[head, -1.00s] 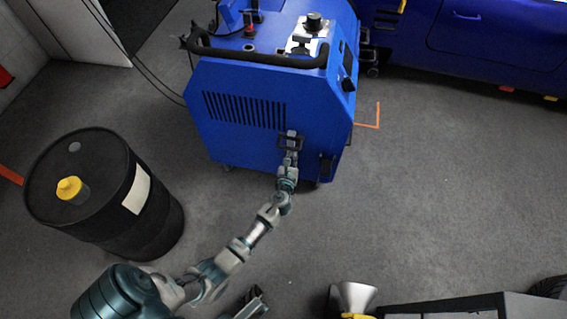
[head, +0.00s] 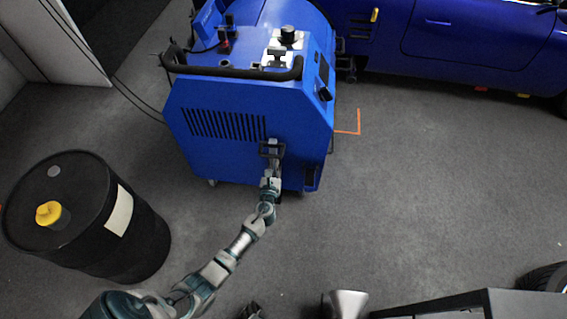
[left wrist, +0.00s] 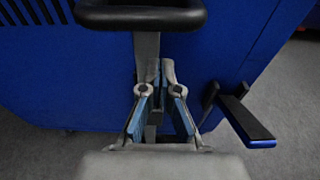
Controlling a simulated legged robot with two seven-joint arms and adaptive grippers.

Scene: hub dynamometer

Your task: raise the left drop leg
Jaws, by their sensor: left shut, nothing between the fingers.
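The blue dynamometer unit (head: 205,155) stands on the floor in the upper middle of the head view. On its near face is a grey upright bar (left wrist: 147,48) topped by a black loop handle (left wrist: 140,16), apparently the left drop leg; the handle also shows in the head view (head: 271,143). My left gripper (left wrist: 161,92) is just below the handle, over the lower bar, shut with nothing held. Whether it touches the bar cannot be told. A dark piece at the bottom edge of the head view may be my right gripper (head: 251,312), mostly cut off.
A black lever (left wrist: 240,112) sticks out right of the bar. A black drum (head: 90,225) with a yellow cap stands at the left. A blue car (head: 450,40) is behind, and a dark bench (head: 460,305) is at lower right.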

